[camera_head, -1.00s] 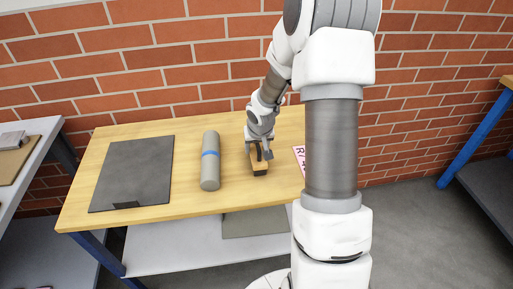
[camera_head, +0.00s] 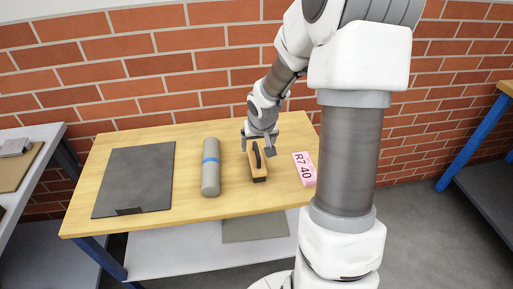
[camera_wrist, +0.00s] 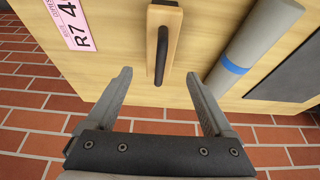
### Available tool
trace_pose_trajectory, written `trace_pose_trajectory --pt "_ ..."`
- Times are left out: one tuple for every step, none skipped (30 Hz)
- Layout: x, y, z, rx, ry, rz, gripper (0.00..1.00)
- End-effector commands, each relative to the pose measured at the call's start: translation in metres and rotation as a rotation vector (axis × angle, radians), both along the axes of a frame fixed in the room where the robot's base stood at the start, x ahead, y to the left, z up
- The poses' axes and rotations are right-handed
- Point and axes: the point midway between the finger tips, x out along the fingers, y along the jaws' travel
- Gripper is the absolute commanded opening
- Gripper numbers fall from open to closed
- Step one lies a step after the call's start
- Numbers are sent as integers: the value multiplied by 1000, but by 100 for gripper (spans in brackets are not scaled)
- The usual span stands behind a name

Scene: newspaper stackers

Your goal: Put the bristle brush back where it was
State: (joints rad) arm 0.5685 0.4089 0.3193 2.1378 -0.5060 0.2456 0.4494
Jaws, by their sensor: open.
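The bristle brush (camera_head: 258,163) lies on the wooden table (camera_head: 190,208), between a grey roll and a pink label. It has a wooden body with a dark handle along its top. It also shows in the wrist view (camera_wrist: 163,42), at the top middle. My gripper (camera_head: 259,138) is at the far end of the brush in the head view. In the wrist view my gripper (camera_wrist: 160,88) is open and empty. Its two fingers are spread wide, and the brush lies beyond the gap between them, apart from both.
The grey roll (camera_head: 210,179) with a blue band lies left of the brush, and a dark flat sheet (camera_head: 135,180) farther left. The pink label (camera_head: 304,169) reads R7 40. A brick wall (camera_head: 150,70) stands behind the table. A lower shelf (camera_head: 180,250) holds a grey-green sheet (camera_head: 255,226).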

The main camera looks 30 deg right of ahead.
Motion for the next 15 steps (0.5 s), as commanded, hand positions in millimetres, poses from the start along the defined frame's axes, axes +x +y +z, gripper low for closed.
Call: trace_pose_trajectory --pt "-4 0 14 -1 -3 -4 87" --pt "-6 1 19 -2 -2 -2 87" --pt "-9 1 24 -1 -1 -3 87" --pt "-10 2 29 -1 -1 -3 87" --pt "-12 2 32 -1 -2 -1 87" --pt "-13 3 35 -1 -1 -1 87" --pt "-14 4 38 -1 -1 -1 87" --pt "-15 4 40 -1 -1 -1 87" --pt "-16 4 41 -1 0 -1 87" --pt "-17 4 42 -1 1 0 87" --pt "-17 4 43 -1 1 0 87" --pt "-18 5 43 0 2 0 87" --pt "-18 5 43 0 2 0 87" --pt "-18 5 43 0 2 0 87" --pt "-18 5 43 0 2 0 87"
